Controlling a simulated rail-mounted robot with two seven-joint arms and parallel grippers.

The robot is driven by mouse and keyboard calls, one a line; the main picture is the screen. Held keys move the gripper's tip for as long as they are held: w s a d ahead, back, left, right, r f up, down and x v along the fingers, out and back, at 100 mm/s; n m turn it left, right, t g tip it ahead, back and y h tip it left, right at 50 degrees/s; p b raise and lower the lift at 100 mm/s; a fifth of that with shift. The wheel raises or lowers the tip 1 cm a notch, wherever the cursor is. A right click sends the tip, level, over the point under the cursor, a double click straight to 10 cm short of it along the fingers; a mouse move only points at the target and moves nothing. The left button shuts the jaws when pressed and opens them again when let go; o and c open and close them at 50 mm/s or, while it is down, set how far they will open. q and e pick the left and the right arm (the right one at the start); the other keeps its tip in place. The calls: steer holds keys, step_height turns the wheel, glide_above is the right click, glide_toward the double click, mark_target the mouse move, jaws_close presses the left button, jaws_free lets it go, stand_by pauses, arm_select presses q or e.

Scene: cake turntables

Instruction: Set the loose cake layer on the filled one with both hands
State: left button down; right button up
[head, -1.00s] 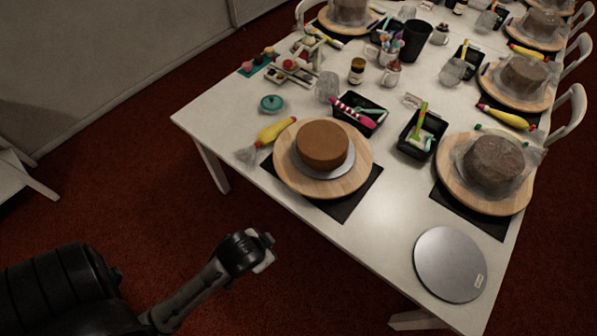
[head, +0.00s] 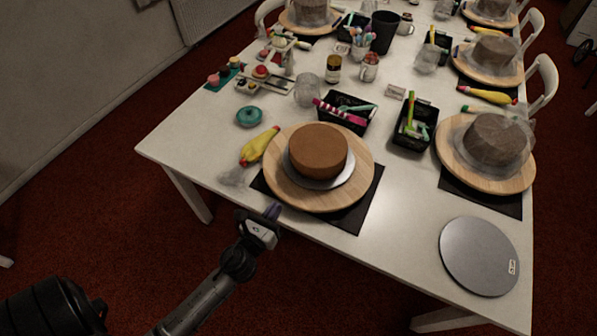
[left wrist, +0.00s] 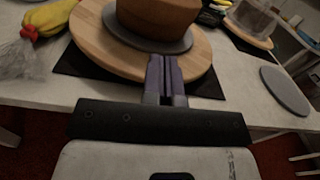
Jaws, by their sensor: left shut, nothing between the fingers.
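A brown round cake (head: 318,150) sits on a silver board (head: 345,178) on a wooden turntable (head: 300,201) at the near table edge. No separate loose layer and filled layer can be told apart in it. The cake (left wrist: 158,14) and turntable (left wrist: 95,42) also show in the left wrist view, cut off at the top. My left gripper (head: 273,212) is shut and empty, near the table's front edge, close to the turntable's near left side. Its fingers (left wrist: 165,72) point towards the cake, apart from it. My right gripper is not in view.
A bare silver disc (head: 480,256) lies at the right front. A wrapped cake (head: 495,140) stands on another turntable. A yellow piping bag (head: 259,146), a teal lidded pot (head: 249,116) and black trays (head: 414,128) lie around the turntable. White table space is clear between turntable and disc.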

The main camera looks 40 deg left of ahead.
arm_select(q)
steer(key=m, duration=0.1)
glide_toward(303, 167)
steer(key=shift+m, duration=0.3)
steer(key=x, duration=0.7)
steer(key=shift+w+a, duration=0.1)
steer(key=shift+w, duration=0.15)
steer(key=shift+x, duration=1.05)
steer(key=shift+s, duration=0.1)
